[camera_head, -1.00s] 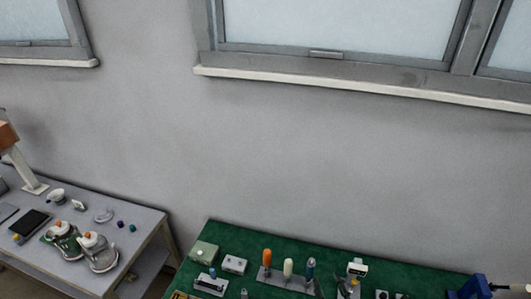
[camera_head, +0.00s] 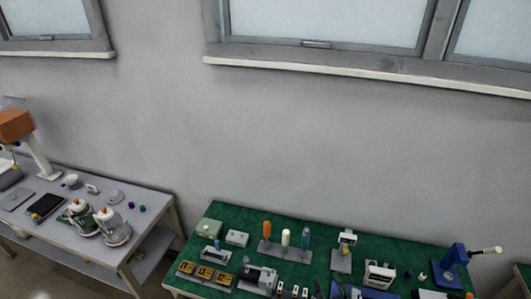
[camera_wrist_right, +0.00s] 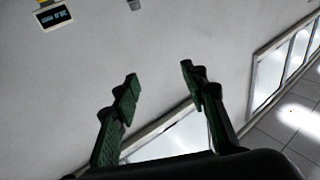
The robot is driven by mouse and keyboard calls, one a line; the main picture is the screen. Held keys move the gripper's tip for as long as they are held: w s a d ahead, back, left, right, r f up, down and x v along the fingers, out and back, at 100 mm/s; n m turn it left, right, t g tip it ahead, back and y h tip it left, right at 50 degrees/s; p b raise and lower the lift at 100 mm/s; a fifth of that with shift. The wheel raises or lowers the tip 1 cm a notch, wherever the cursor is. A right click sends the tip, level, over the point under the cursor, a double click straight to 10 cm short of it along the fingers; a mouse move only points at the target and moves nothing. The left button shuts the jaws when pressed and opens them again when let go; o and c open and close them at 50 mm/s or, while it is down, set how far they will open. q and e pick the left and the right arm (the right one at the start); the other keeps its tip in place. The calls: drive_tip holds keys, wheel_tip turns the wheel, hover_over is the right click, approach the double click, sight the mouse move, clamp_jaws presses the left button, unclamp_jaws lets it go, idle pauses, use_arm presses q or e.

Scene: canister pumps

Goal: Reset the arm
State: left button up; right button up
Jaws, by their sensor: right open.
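My right gripper (camera_wrist_right: 158,72) shows in the right wrist view, with its two green fingers spread apart and nothing between them. Pale wall lies beyond the fingers, with a bright window strip low between them. In the head view I cannot clearly make out either gripper. My left gripper is not visible. Two canister-like vessels (camera_head: 112,227) with pale tops stand side by side near the front edge of the grey table at left.
The grey table (camera_head: 150,205) also holds a black tablet (camera_head: 46,206) and an orange-topped machine (camera_head: 16,125). The green-topped bench (camera_head: 215,255) at right carries upright-handled tools (camera_head: 286,240), yellow blocks (camera_head: 204,272) and a blue press (camera_head: 453,257). A gap separates the tables.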

drive_tip(key=s+d+f+m+g+h, duration=0.1)
drive_tip(key=s+d+f+g+h, duration=0.15)
drive_tip(key=d+f, duration=0.3)
drive_tip(key=s+d+f+m+g+h, duration=0.2)
drive_tip(key=d+f+g+h, duration=0.15)
drive_tip(key=d+f, duration=0.2)
drive_tip(key=s+d+f+g, duration=0.2)
drive_tip(key=s+f+g, duration=0.25)
drive_tip(key=s, duration=0.45)
drive_tip(key=s+d+f+g, duration=0.3)
drive_tip(key=s+f+g, duration=0.15)
drive_tip(key=s, duration=0.45)
drive_tip(key=s+a+f+g+b, duration=0.1)
drive_tip(key=s+f+b, duration=0.15)
drive_tip(key=f, duration=1.45)
drive_tip(key=s+a+f+g+b, duration=0.1)
drive_tip(key=f+b, duration=0.2)
drive_tip(key=f, duration=1.5)
use_arm(q)
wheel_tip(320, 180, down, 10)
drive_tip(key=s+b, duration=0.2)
drive_tip(key=b, duration=0.2)
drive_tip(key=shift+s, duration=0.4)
use_arm(e)
drive_tip(key=s+f+n+g+y, duration=0.1)
drive_tip(key=s+f, duration=1.9)
drive_tip(key=f, duration=0.1)
drive_tip(key=shift+s+f, duration=0.15)
drive_tip(key=shift+f, duration=0.25)
